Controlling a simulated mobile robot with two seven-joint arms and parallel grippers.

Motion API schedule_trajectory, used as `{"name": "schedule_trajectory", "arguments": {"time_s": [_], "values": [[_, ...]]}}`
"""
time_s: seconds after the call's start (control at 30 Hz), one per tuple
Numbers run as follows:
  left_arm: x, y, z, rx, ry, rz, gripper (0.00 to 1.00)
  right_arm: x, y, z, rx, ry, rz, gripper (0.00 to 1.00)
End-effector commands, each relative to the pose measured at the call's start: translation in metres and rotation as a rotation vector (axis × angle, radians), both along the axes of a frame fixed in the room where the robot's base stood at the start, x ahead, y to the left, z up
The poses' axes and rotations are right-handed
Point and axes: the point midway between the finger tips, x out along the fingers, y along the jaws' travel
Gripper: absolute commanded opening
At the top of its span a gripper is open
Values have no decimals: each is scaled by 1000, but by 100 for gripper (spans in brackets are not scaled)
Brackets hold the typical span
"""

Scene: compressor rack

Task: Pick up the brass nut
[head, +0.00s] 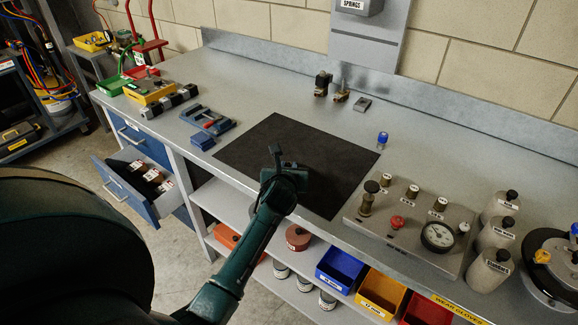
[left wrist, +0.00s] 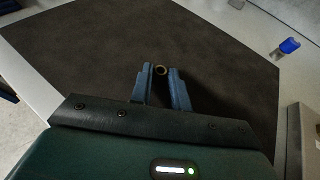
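My left gripper (head: 276,152) reaches over the dark mat (head: 322,187) on the bench, near its middle. I cannot tell how high the nut is above the mat. In the head view the nut cannot be made out by the gripper. My right gripper is not in view.
A blue-capped bottle (head: 382,140) stands at the mat's right edge. A gauge manifold block (head: 410,225) and grey cylinders (head: 488,270) are to the right. A blue vise-like tool (head: 207,120) lies left of the mat. An open drawer (head: 135,185) juts out at left. The mat is otherwise clear.

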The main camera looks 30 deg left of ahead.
Motion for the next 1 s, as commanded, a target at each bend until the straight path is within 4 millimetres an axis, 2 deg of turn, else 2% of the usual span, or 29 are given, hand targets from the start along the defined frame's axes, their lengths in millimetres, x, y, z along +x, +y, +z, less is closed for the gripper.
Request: {"name": "schedule_trajectory", "arguments": {"time_s": [0.03, 0.2, 0.47, 0.57, 1.0], "values": [[0, 0, 0, 0, 0, 0, 13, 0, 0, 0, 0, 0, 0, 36], [0, 0, 0, 0, 0, 0, 0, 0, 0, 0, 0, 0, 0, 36], [0, 0, 1, 0, 0, 0, 0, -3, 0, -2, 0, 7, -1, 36], [0, 1, 7, 2, -1, 1, 0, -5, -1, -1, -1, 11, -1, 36], [0, 1, 88, 4, -5, -1, 0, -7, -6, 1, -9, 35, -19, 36]]}}
